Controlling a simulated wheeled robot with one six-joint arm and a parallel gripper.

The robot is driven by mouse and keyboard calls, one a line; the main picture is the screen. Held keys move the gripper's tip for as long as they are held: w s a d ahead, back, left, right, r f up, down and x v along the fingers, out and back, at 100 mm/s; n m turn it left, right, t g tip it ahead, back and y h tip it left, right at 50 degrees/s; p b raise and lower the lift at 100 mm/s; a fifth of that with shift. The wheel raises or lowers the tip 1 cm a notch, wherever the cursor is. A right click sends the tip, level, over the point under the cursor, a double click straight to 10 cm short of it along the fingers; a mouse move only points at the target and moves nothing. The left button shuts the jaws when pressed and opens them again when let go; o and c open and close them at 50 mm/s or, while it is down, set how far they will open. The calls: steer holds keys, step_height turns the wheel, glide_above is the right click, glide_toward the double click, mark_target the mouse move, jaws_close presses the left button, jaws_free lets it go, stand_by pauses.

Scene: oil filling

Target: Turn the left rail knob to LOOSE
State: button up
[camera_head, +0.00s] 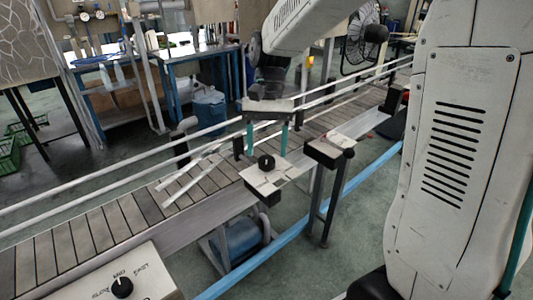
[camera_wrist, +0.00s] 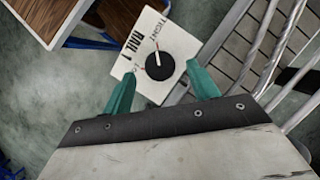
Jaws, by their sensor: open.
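The left rail knob (camera_head: 266,162) is a round black knob on a white plate (camera_head: 258,181) beside the conveyor rail. In the wrist view the black knob (camera_wrist: 159,68) has a white pointer line directed up, close to the printed word TIGHT. The plate also reads RAIL 1; no LOOSE label is legible. My gripper (camera_head: 267,151) is above the knob, pointing down, with its green fingers apart. In the wrist view my gripper (camera_wrist: 162,74) has one finger to each side of the knob, with visible gaps. I cannot tell its exact height above the knob.
A second box (camera_head: 328,150) with a black knob at its side stands to the right. A speed panel (camera_head: 105,280) with a knob is at the lower left. The conveyor (camera_head: 120,215) and its metal rails run behind the plate.

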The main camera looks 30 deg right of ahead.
mark_target(267, 164)
steer(key=shift+x, duration=1.2)
steer(key=c, duration=1)
